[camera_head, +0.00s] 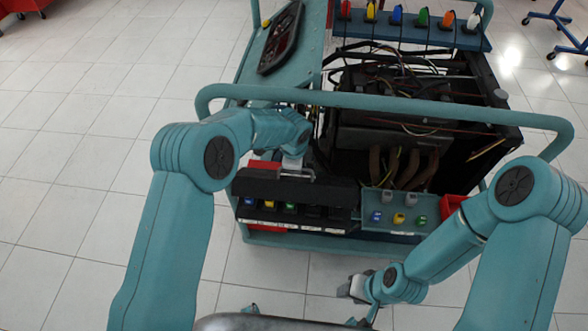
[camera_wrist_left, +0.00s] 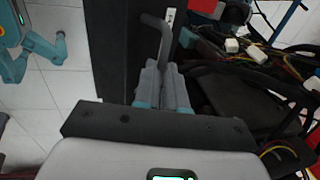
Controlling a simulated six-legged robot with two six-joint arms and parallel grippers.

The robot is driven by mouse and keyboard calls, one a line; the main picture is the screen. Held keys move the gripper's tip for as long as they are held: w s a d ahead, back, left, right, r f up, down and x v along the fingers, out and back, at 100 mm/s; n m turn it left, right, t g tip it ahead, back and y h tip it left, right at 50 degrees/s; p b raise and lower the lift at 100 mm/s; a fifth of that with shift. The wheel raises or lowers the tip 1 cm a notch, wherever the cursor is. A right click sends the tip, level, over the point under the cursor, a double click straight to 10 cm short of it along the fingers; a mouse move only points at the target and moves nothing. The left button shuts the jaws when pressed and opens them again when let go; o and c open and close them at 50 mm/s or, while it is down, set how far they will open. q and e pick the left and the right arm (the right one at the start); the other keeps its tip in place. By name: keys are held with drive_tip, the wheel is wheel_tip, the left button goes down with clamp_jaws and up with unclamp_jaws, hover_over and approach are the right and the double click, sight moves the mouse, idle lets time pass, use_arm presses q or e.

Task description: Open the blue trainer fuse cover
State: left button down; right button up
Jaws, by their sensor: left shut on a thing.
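The teal-blue trainer (camera_head: 250,65) stands ahead of me with its engine bay open on top. The black fuse cover (camera_head: 255,187) is a long dark panel at its near left side. It also shows as a dark strip in the left wrist view (camera_wrist_left: 110,60). A grey bent handle (camera_wrist_left: 158,30) rises from the panel. My left gripper (camera_head: 294,162) is over the cover, and its fingers (camera_wrist_left: 160,85) are closed on the handle. My right gripper (camera_head: 357,288) hangs low in front of the trainer, away from the cover. Its finger gap is too small to make out.
A teal rail (camera_head: 400,102) crosses above the trainer's front. A teal panel with coloured knobs (camera_head: 397,212) sits right of the cover, next to a red bin (camera_head: 453,204). Wires fill the bay (camera_head: 400,110).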

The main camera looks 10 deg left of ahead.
use_arm(q)
drive_tip(key=shift+f, duration=0.15)
drive_tip(key=c, duration=1.3)
unclamp_jaws()
drive_tip(key=shift+o, duration=0.5)
drive_tip(key=shift+w, duration=0.1)
